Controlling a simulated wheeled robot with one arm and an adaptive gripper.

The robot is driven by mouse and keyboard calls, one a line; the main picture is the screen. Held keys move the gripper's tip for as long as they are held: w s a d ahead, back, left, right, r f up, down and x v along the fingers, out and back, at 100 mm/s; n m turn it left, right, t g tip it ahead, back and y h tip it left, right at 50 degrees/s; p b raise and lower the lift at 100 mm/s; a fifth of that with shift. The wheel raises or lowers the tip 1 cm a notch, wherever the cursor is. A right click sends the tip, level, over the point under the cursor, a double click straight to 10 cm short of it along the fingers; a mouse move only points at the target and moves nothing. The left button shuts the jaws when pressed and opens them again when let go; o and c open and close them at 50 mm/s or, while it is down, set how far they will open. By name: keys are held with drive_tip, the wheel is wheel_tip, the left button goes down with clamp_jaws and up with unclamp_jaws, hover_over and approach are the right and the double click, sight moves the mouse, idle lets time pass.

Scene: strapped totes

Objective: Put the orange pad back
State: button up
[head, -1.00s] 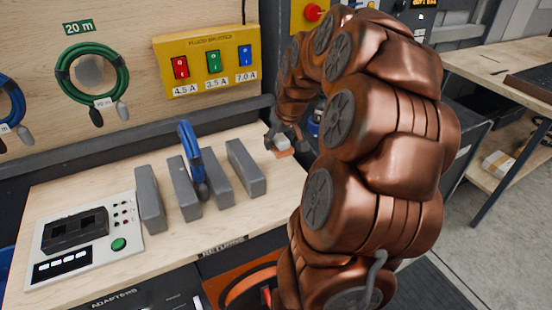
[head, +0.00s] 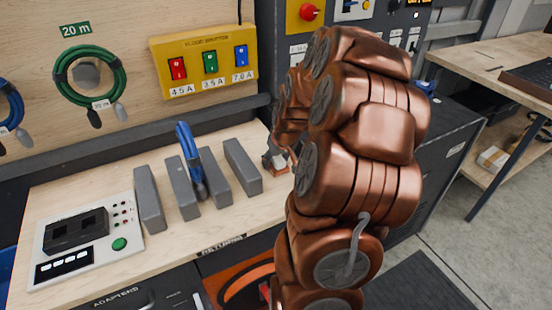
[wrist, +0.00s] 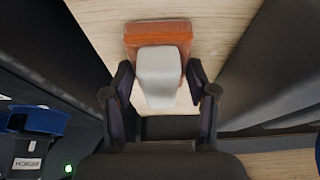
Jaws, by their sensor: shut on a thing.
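The orange pad (wrist: 157,34) has a pale grey block-shaped grip (wrist: 158,78) on it. My gripper (wrist: 160,80) is shut on this grip, with one dark finger on each side. The orange part sticks out beyond the fingertips, over pale wood. In the head view my gripper (head: 275,158) is at the right end of the wooden bench, right of the grey upright blocks. The orange pad (head: 281,171) shows small under it, partly hidden by my arm. I cannot tell whether the pad touches the bench top.
Several grey blocks (head: 243,167) stand in a row on the bench (head: 235,215), with a blue cable loop (head: 189,152) between two of them. A panel with a green button (head: 119,244) lies at left. A yellow switch box (head: 205,62) hangs behind. Bare wood lies along the front.

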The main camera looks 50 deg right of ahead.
drive_tip(key=o, duration=1.1)
drive_tip(key=shift+f, duration=0.1)
drive_tip(key=shift+s+r, duration=0.15)
drive_tip(key=shift+r, duration=0.45)
drive_tip(key=b+v, duration=0.2)
drive_tip(key=v, duration=0.9)
drive_tip(key=s+a+f+n+g+y, duration=0.1)
drive_tip(key=s+a, duration=0.1)
drive_tip(key=a, duration=0.8)
drive_tip(key=s+a+f+n+g+y, duration=0.1)
drive_tip(key=s+a+g, duration=0.1)
drive_tip(key=a, duration=0.7)
drive_tip(key=s+a+f+g, duration=0.1)
drive_tip(key=s+a, duration=0.3)
drive_tip(key=s, duration=0.1)
drive_tip(key=s+a+f+n+g, duration=0.1)
drive_tip(key=s+a, duration=0.3)
drive_tip(key=s, duration=0.1)
drive_tip(key=s+a+f+g, duration=0.1)
drive_tip(key=s+a, duration=0.3)
drive_tip(key=s, duration=0.1)
drive_tip(key=shift+s+a+f+n+h, duration=0.1)
drive_tip(key=shift+s+f+n+h, duration=0.1)
drive_tip(key=shift+n+h, duration=0.15)
